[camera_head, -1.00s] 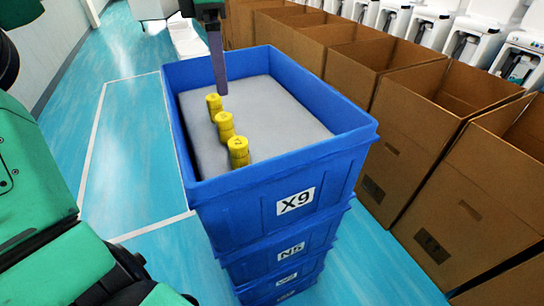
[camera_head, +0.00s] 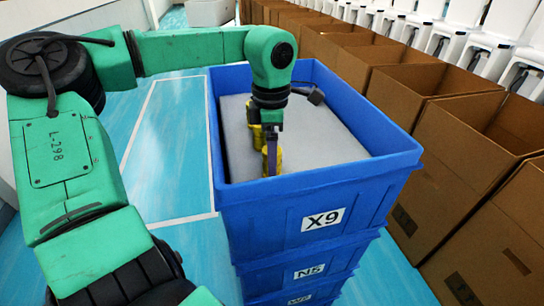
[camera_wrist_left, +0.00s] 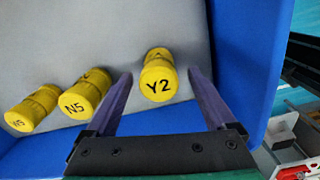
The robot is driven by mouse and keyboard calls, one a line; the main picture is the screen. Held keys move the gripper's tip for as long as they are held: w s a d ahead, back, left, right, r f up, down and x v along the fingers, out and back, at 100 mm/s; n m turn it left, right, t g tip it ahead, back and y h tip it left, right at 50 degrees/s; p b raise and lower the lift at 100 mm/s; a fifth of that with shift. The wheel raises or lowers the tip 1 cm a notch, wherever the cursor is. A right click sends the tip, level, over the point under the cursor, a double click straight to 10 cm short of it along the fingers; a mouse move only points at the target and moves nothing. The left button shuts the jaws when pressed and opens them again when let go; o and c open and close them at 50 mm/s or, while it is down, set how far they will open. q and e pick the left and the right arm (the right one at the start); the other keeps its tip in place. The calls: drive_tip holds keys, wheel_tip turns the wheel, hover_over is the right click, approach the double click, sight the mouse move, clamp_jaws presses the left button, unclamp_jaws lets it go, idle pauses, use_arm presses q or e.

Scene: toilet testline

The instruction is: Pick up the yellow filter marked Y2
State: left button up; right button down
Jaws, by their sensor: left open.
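In the left wrist view the yellow filter marked Y2 (camera_wrist_left: 158,82) stands on the grey floor of a blue crate, near its wall. My left gripper (camera_wrist_left: 160,76) is open, with one purple finger on each side of Y2 and visible gaps. The head view shows this gripper (camera_head: 272,155) low inside the crate, hiding much of the yellow filters (camera_head: 256,140). Two more yellow filters, marked N5 (camera_wrist_left: 80,98) and W5 (camera_wrist_left: 32,108), lie to the left of Y2 in the wrist view. My right gripper is not in view.
The blue crate marked X9 (camera_head: 325,218) tops a stack of blue crates; its high walls surround the filters. Open cardboard boxes (camera_head: 455,180) line the right side, with white toilets (camera_head: 440,40) behind. The crate floor right of my gripper is clear.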

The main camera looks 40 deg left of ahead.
use_arm(q)
drive_tip(key=shift+f, duration=0.65)
drive_tip(key=c, duration=1.4)
drive_tip(key=shift+r, duration=0.1)
clamp_jaws()
